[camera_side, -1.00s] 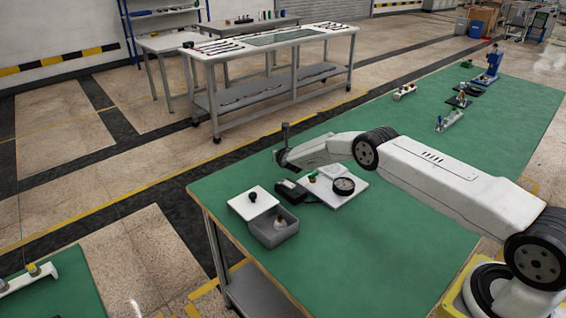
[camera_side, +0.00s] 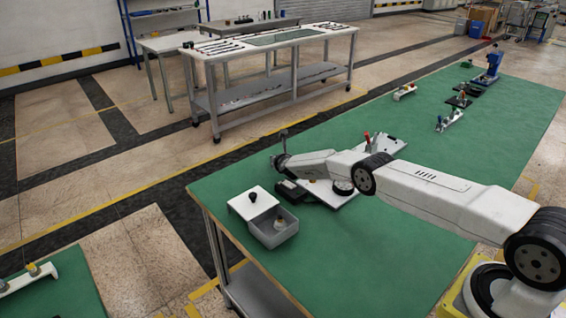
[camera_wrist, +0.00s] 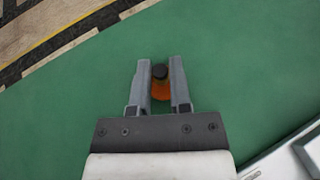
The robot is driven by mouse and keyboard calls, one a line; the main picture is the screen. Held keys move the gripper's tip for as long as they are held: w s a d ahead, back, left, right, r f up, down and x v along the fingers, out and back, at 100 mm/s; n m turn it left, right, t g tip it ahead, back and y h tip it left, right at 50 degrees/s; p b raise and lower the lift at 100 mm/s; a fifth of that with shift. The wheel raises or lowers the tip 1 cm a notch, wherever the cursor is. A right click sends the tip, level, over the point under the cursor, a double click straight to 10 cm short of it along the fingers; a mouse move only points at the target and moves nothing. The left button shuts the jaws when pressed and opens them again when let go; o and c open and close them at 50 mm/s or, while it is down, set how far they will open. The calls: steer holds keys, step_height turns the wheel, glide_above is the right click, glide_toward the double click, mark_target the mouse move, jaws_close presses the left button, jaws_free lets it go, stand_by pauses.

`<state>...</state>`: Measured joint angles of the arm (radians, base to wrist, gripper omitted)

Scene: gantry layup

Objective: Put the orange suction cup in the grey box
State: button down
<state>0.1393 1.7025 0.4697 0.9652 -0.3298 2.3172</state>
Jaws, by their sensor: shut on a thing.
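The orange suction cup (camera_wrist: 161,92), with a dark round top, sits between the two grey fingers of my gripper (camera_wrist: 160,66) in the wrist view. The fingers are shut on it, and green table top shows around them. In the side view, the end of my arm is near the far left edge of the table, behind the grey box; the fingers and the cup cannot be made out there. The grey box (camera_side: 284,238) stands open near the table's front left corner. A small pale and brownish piece (camera_side: 279,222) lies inside it.
A white plate with a black knob (camera_side: 253,197) adjoins the box. A black device (camera_side: 290,191) and a white board (camera_side: 340,201) lie beside my arm. A white fixture with red and green parts (camera_side: 384,145) stands behind it. Green table (camera_side: 370,262) is clear in front.

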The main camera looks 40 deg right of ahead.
steer(key=shift+f, duration=0.4)
steer(key=shift+f, duration=0.2)
steer(key=c, duration=0.6)
jaws_free()
steer(key=shift+o, duration=0.2)
steer(key=shift+s+a+r, duration=0.2)
steer(key=shift+s, duration=0.3)
steer(key=shift+v, duration=3.3)
steer(key=shift+a, duration=0.15)
